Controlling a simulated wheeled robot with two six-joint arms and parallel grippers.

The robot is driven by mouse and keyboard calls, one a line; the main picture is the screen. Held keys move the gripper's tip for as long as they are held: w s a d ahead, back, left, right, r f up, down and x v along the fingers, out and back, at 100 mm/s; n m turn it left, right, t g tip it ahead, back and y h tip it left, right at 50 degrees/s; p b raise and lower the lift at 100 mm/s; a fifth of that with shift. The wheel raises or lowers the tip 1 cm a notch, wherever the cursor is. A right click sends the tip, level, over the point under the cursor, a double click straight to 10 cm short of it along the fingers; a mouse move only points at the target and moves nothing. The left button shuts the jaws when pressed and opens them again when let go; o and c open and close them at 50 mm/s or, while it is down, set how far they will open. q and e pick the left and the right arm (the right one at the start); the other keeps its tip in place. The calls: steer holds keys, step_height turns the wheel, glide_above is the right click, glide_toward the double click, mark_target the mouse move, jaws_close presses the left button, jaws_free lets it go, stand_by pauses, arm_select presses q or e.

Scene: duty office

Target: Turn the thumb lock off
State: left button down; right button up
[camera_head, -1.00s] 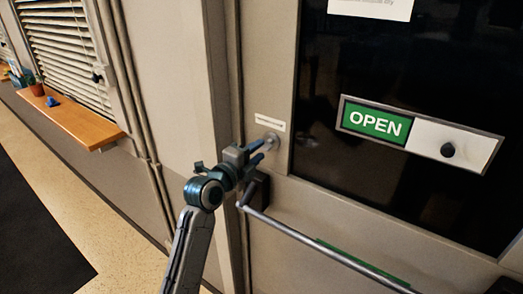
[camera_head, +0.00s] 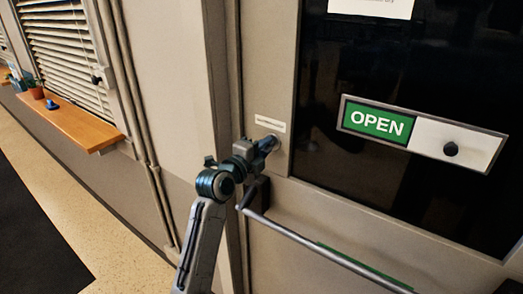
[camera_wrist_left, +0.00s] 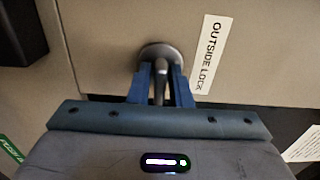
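The thumb lock (camera_head: 273,141) is a round metal fitting on the door's left edge, under a small white label. In the left wrist view, the lock's round plate (camera_wrist_left: 160,50) and its narrow upright lever (camera_wrist_left: 160,82) are plain, beside a label reading "OUTSIDE LOCK" (camera_wrist_left: 211,55). My left gripper (camera_head: 268,146) is at the lock. Its two blue fingers (camera_wrist_left: 160,88) stand on either side of the lever, with thin gaps seeming to show between. The fingers partly hide the lock in the head view. My right gripper is not in view.
The grey door (camera_head: 262,92) has a dark glass pane (camera_head: 390,65) with a green "OPEN" sign (camera_head: 377,123). A push bar (camera_head: 315,246) runs across the door below my left gripper, its dark bracket close by. An orange shelf (camera_head: 78,122) lies far left.

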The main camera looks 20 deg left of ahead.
arm_select(q)
steer(key=shift+r+n+p, duration=0.15)
steer(key=shift+n+p, duration=0.5)
steer(key=shift+n, duration=0.25)
steer(key=n+p, duration=0.1)
steer(key=n, duration=0.1)
steer(key=shift+n, duration=0.3)
steer(key=shift+n+p, duration=0.55)
steer(key=shift+n, duration=0.25)
steer(key=shift+f, duration=0.2)
